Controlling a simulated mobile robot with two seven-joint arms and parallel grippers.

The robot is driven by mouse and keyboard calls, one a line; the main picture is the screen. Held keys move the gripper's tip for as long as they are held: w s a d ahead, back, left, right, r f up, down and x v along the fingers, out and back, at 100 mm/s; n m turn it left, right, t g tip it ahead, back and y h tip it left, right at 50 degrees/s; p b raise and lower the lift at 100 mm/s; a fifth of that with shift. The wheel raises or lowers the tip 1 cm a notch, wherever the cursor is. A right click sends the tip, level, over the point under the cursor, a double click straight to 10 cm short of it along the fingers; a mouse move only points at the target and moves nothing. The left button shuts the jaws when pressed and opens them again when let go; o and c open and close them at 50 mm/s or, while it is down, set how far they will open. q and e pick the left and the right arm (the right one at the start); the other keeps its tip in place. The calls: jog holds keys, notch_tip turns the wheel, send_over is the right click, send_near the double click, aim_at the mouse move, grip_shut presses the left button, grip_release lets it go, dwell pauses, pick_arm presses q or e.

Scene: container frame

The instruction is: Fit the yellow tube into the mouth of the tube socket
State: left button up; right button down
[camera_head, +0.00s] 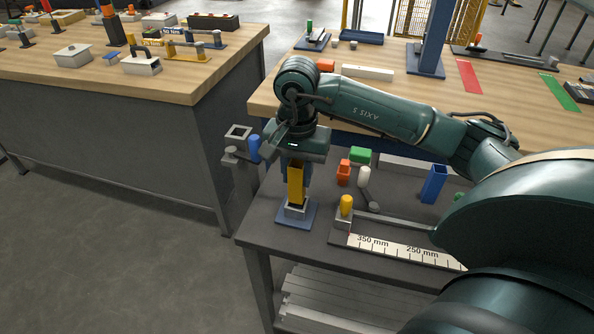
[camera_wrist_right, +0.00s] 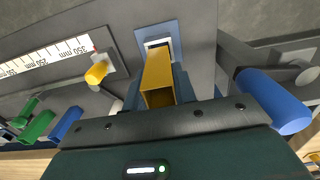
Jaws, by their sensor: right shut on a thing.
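The yellow tube (camera_head: 295,186) is a square hollow tube held upright. My right gripper (camera_head: 296,168) is shut on it from above. The tube socket (camera_head: 296,212) is a light grey block on a blue base plate, near the left corner of the dark bench. The tube's lower end is right at the socket's mouth. In the right wrist view the tube (camera_wrist_right: 160,72) points at the white-rimmed socket (camera_wrist_right: 158,43), its far end overlapping the mouth. I cannot tell how far inside it is. My left gripper is not in view.
A blue cylinder (camera_head: 253,147) on a grey bracket stands close left of my gripper. A yellow cylinder (camera_head: 346,204) stands right of the socket, by a ruler strip (camera_head: 400,250). An orange block (camera_head: 343,174), a green block (camera_head: 361,155) and a blue tube (camera_head: 433,183) stand further back.

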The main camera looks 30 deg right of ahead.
aim_at(296, 186)
pick_arm(q)
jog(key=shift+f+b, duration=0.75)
jog(key=shift+b, duration=0.05)
dwell(1.2)
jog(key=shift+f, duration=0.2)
pick_arm(e)
jog(key=shift+f, duration=0.15)
